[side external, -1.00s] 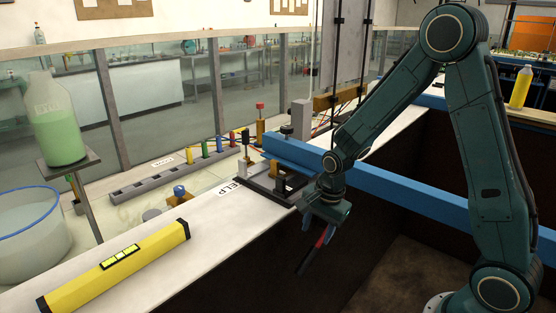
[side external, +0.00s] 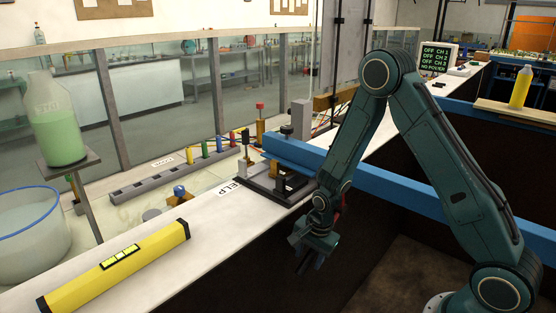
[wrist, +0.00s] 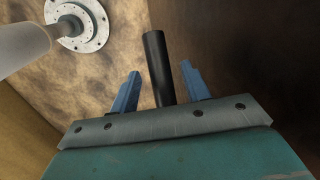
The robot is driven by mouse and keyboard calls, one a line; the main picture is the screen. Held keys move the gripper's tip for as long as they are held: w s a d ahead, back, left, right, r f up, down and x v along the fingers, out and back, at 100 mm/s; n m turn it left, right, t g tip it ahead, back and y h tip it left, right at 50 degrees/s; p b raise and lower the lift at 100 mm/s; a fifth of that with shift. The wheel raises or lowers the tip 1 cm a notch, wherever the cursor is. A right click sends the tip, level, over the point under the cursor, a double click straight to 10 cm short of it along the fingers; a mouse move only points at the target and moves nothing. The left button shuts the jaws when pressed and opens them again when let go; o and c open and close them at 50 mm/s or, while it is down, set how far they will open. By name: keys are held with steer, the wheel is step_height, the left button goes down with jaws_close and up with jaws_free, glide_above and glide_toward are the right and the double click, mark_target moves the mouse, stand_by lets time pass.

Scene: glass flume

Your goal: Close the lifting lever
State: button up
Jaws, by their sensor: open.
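My gripper (side external: 309,261) hangs low beside the front of the white bench, pointing down. In the wrist view its two blue fingers (wrist: 160,72) are apart. A black cylindrical bar (wrist: 157,62) stands between them with a gap on each side; it looks like the lever's grip. In the side view a small red part (side external: 339,204), probably the lever's shaft, shows behind my wrist. The rest of the lever is hidden by my arm, so its joint and exact angle cannot be told.
A blue beam (side external: 400,190) runs behind my arm. A black-based fixture (side external: 270,183) sits on the bench edge, left of my wrist. A yellow level (side external: 118,262) lies on the bench front. Open floor (side external: 385,285) lies below.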

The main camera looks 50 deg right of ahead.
steer(key=shift+w+f, duration=0.25)
steer(key=shift+f, duration=0.95)
jaws_close()
